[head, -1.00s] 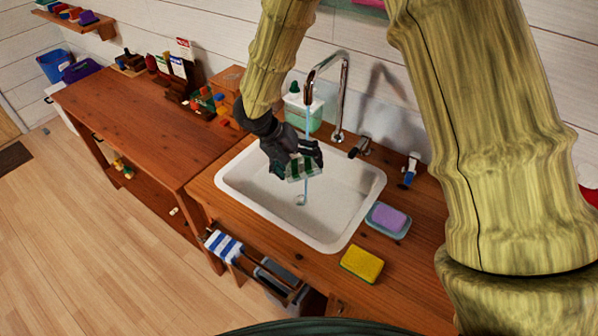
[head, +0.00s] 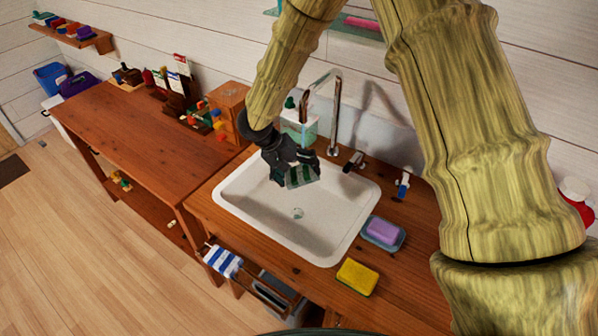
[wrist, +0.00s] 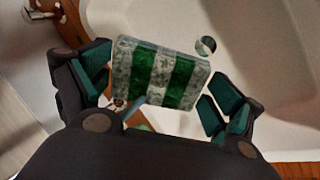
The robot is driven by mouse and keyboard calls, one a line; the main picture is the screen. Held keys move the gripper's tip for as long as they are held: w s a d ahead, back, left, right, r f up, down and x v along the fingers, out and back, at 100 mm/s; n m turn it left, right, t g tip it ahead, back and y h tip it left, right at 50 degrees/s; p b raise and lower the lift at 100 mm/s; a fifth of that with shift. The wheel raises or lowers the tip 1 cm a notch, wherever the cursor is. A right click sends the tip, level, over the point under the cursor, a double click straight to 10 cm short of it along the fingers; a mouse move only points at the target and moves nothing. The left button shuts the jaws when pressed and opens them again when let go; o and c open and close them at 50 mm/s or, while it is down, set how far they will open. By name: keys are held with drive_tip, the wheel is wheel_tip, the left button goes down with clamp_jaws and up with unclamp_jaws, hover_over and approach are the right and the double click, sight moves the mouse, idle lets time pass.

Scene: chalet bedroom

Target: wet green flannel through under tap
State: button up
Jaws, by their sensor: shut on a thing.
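The flannel (head: 301,176), striped green and pale, is held in my gripper (head: 291,168) above the sink basin (head: 338,222). In the wrist view the flannel (wrist: 160,72) spans between the two fingers, its pale stripes mottled grey. My gripper (wrist: 158,88) is shut on it. The chrome tap (head: 335,110) arches over from behind the basin. A faint bluish stream below its spout (head: 304,105) runs down behind my gripper. No stream shows below the flannel, and where the water meets it is hidden. The drain (head: 297,213) is visible below.
A soap bottle (head: 298,128) stands behind the basin. A purple sponge on a dish (head: 383,232) and a yellow sponge (head: 357,277) lie right of it. A blue-striped cloth (head: 223,261) hangs at the front. The left worktop (head: 140,130) is mostly clear.

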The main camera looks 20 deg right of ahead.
drive_tip(key=shift+d, duration=0.15)
drive_tip(key=shift+s+d+r+p, duration=0.1)
drive_tip(key=shift+s+d+p, duration=0.15)
drive_tip(key=shift+p, duration=0.35)
drive_tip(key=shift+d, duration=0.15)
drive_tip(key=s+a+p, duration=0.3)
drive_tip(key=s, duration=0.4)
drive_tip(key=shift+a, duration=0.4)
idle(0.5)
idle(1.2)
